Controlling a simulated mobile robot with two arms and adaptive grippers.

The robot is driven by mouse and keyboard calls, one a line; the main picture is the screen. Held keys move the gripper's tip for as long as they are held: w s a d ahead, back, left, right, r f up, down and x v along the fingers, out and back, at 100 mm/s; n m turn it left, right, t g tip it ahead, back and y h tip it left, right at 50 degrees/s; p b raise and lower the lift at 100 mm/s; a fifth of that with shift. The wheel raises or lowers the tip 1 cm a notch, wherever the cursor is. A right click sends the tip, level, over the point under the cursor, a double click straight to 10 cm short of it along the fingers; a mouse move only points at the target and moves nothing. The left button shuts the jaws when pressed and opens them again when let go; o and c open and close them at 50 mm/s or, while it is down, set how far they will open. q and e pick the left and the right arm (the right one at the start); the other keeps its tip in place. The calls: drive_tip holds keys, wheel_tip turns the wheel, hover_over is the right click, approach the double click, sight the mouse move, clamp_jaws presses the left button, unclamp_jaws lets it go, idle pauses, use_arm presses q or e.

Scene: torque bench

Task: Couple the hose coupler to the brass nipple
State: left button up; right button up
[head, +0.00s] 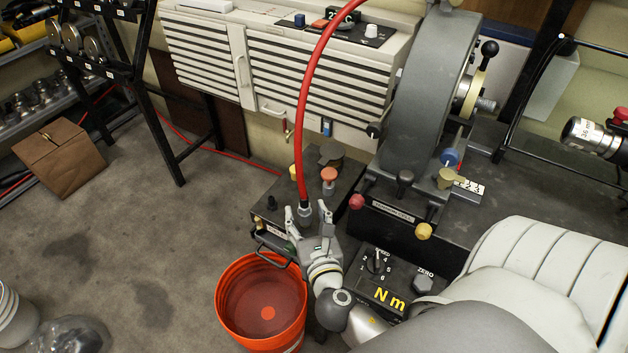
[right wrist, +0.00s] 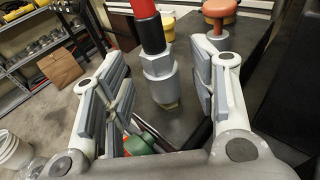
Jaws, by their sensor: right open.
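The hose coupler (head: 305,210) is a grey metal fitting at the lower end of the red hose (head: 302,140). In the right wrist view the coupler (right wrist: 161,80) stands between the two fingers, with a gap on each side. My right gripper (head: 308,216) is open around the coupler, above the black bench block. In the right wrist view the open fingers (right wrist: 160,92) are apart. My left gripper is not in view.
An orange bucket (head: 228,318) stands on the floor below the gripper. An orange knob (head: 329,176) and a yellow knob (head: 296,171) stand close behind the coupler. The grey torque machine (head: 425,110) is to the right, and a control panel (head: 384,280) is in front of it.

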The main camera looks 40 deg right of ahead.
drive_tip(key=v, duration=0.9)
drive_tip(key=shift+s, duration=0.3)
drive_tip(key=shift+a+r, duration=0.1)
